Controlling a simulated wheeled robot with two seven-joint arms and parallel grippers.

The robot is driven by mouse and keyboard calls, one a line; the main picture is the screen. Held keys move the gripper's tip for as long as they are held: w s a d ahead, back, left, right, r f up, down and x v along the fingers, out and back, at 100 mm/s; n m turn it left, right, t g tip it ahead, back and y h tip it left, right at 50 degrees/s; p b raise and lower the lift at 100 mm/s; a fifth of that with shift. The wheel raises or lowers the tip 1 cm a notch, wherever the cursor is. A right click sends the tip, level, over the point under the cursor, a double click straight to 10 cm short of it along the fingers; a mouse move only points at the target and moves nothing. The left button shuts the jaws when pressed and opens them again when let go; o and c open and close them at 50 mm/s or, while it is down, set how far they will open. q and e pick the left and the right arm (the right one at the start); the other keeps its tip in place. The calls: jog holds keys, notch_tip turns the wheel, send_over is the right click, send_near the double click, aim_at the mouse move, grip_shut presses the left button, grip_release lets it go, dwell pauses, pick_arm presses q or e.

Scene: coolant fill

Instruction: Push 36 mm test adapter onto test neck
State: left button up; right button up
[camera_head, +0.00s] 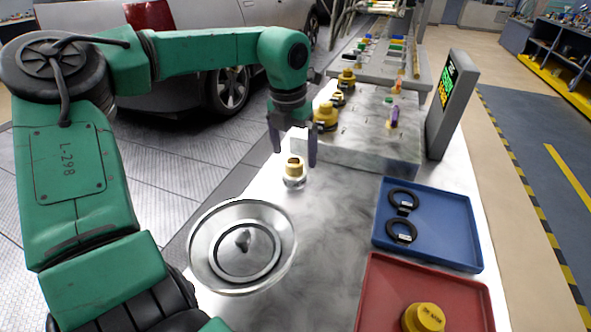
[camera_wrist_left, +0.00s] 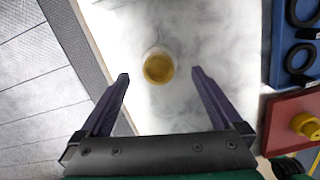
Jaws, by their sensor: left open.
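A small yellow adapter (camera_head: 293,166) sits upright on top of the silver test neck (camera_head: 294,183), which stands on the pale marbled bench. How deep it is seated I cannot tell. In the left wrist view the adapter (camera_wrist_left: 158,68) shows from above as a yellow round and largely hides the neck. My left gripper (camera_head: 294,157) is open, pointing down over the adapter. Its dark fingers (camera_wrist_left: 160,73) are spread wide, one to each side, with visible gaps to the adapter. My right gripper is not in view.
A round metal dish (camera_head: 205,250) stands at the front left. A blue tray (camera_head: 455,225) with two black rings and a red tray (camera_head: 375,300) with a larger yellow adapter (camera_head: 425,318) lie at right. A grey stepped stand (camera_head: 350,150) holds several yellow adapters behind, beside a display (camera_head: 450,105).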

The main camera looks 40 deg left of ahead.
aim_at(293, 162)
pick_arm(q)
notch_tip(293, 162, down, 4)
jog(key=shift+a+f+p, duration=0.1)
jog(key=shift+f+p, duration=0.1)
jog(key=shift+p, duration=0.15)
jog(key=shift+w+f, duration=0.25)
jog(key=shift+f, duration=0.25)
jog(key=c, duration=0.4)
jog(key=shift+r, duration=0.1)
jog(key=c, duration=1.1)
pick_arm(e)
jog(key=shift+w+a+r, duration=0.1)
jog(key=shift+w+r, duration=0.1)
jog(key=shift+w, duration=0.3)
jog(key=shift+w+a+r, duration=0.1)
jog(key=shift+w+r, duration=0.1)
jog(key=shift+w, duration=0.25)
pick_arm(q)
jog(key=shift+r, duration=0.1)
notch_tip(293, 162, up, 10)
